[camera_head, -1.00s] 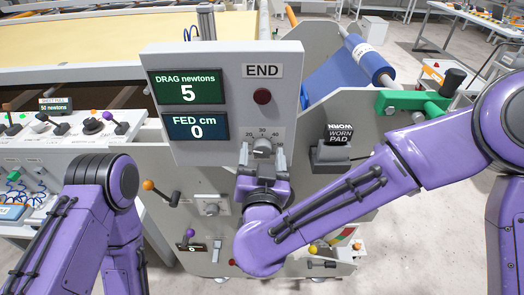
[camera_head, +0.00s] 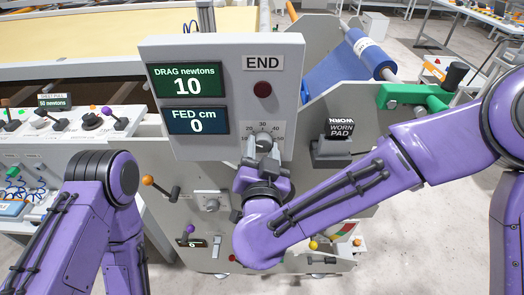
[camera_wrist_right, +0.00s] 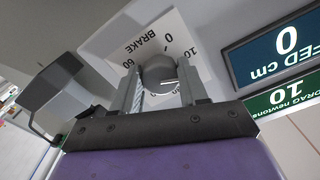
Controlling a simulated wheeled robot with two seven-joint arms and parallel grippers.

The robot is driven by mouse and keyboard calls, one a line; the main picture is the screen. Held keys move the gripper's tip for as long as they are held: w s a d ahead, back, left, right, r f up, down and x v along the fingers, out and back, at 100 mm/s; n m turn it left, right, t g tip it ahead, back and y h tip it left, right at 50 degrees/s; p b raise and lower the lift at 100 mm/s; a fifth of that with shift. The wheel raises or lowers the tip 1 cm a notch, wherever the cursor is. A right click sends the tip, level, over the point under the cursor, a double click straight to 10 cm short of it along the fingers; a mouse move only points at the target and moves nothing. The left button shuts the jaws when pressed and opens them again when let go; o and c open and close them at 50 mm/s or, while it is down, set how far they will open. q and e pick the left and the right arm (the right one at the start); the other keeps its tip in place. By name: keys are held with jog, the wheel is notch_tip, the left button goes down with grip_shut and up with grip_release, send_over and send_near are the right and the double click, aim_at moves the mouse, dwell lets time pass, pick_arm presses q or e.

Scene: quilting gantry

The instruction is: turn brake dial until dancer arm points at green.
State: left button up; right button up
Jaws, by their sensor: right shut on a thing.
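The brake dial (camera_head: 263,139) is a grey knob under the red button on the grey panel. In the right wrist view the knob (camera_wrist_right: 160,70) sits on a white BRAKE scale plate (camera_wrist_right: 146,45). My right gripper (camera_head: 262,151) is shut on the knob, one finger on each side, and is tilted. The drag display (camera_head: 187,84) reads 10 newtons. A red and green coloured scale (camera_head: 346,230) shows low at the right, partly behind my right forearm; I cannot make out where the dancer arm points. My left arm is at the left, its gripper out of view.
The FED display (camera_head: 195,122) reads 0 cm. An orange-knobbed lever (camera_head: 160,188) and a control box (camera_head: 70,125) are at the left.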

jog(key=shift+m+b, duration=0.9)
jog(key=shift+m, duration=1.3)
jog(key=shift+r, duration=0.1)
jog(key=o, duration=1.1)
jog(key=shift+c, duration=0.2)
jog(key=shift+s, duration=0.3)
jog(key=s+b, duration=0.2)
jog(key=s, duration=0.8)
jog(key=shift+b, duration=0.3)
